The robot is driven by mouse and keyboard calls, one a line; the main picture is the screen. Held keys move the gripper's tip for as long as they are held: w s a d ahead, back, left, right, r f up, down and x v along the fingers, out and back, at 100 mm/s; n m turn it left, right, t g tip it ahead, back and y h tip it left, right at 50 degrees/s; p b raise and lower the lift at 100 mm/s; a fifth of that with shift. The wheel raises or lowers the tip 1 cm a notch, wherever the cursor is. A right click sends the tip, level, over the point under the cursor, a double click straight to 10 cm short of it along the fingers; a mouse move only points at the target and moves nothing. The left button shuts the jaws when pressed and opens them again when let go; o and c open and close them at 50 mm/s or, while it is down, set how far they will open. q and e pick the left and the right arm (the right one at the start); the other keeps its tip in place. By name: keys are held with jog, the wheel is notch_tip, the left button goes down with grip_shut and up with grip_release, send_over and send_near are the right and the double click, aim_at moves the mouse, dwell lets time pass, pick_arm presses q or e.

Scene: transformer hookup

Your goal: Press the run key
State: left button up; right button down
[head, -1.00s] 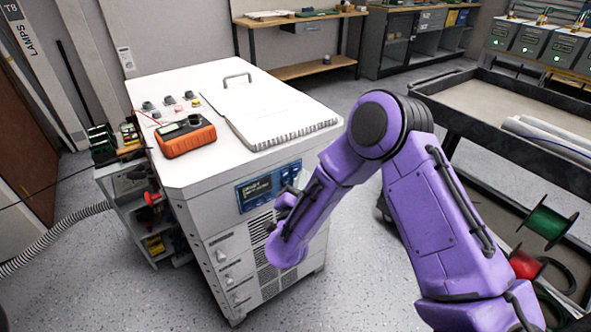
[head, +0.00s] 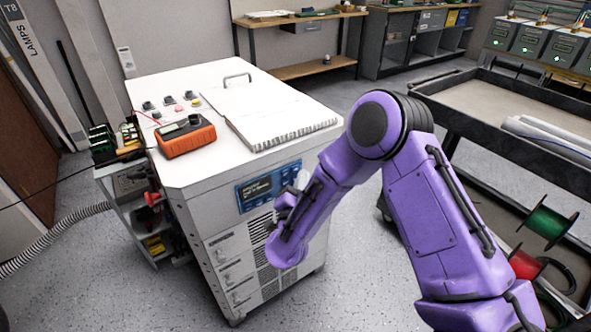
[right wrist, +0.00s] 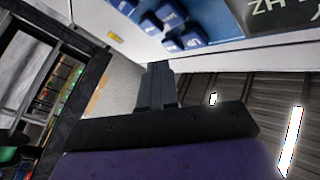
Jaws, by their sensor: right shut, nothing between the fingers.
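The blue control panel (head: 268,187) with a lit display is on the front of the white cabinet (head: 190,205). In the right wrist view the panel (right wrist: 222,14) shows several dark blue keys (right wrist: 170,22) with pale lettering. The lettering is too small and tilted to tell which is the run key. My right gripper (right wrist: 157,66) is shut and empty, its tips close to the panel's edge and the nearest key (right wrist: 168,45). I cannot tell whether they touch. In the head view my right wrist hides the fingertips and the panel's right end. My left gripper is out of view.
An orange meter (head: 186,137) and a large ring-bound book (head: 275,118) lie on the cabinet top. A dark cart (head: 480,105) with wire spools (head: 551,222) stands to the right, close to my right arm. Open floor lies in front of the cabinet.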

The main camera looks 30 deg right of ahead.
dwell(0.4)
jog(key=shift+w, duration=0.4)
jog(key=shift+w, duration=0.35)
dwell(0.5)
jog(key=shift+s, duration=0.75)
jog(key=shift+s+d+p, duration=0.2)
jog(key=shift+s+p, duration=0.75)
jog(key=shift+s, duration=1.55)
